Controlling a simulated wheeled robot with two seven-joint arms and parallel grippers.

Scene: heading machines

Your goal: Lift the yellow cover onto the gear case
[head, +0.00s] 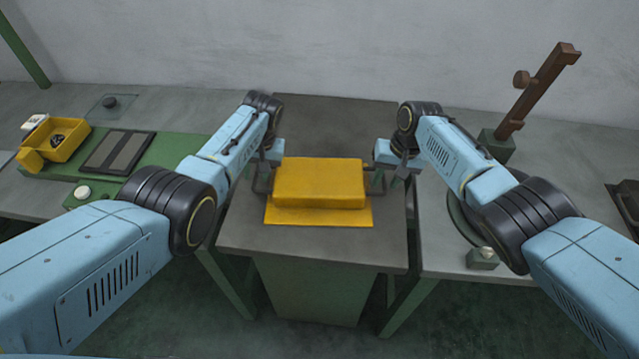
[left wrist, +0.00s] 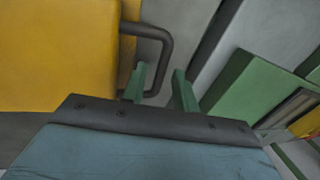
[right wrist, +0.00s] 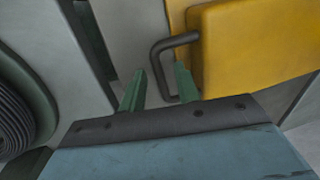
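The yellow cover (head: 318,183) is a box shape with a dark bar handle on each side. It sits over a flat yellow plate or flange (head: 318,216) on the dark central table. My left gripper (head: 262,168) is at the left handle; in the left wrist view its open green fingers (left wrist: 160,90) stand either side of the handle's outer bar (left wrist: 166,55). My right gripper (head: 393,172) is at the right handle; in the right wrist view its open fingers (right wrist: 158,90) straddle that handle's bar (right wrist: 157,65). I cannot make out a separate gear case.
The central table (head: 330,250) has bare room behind the cover. A yellow bin (head: 62,138) and a dark plate (head: 118,152) lie on the green left bench. A brown post (head: 540,90) stands on the right bench.

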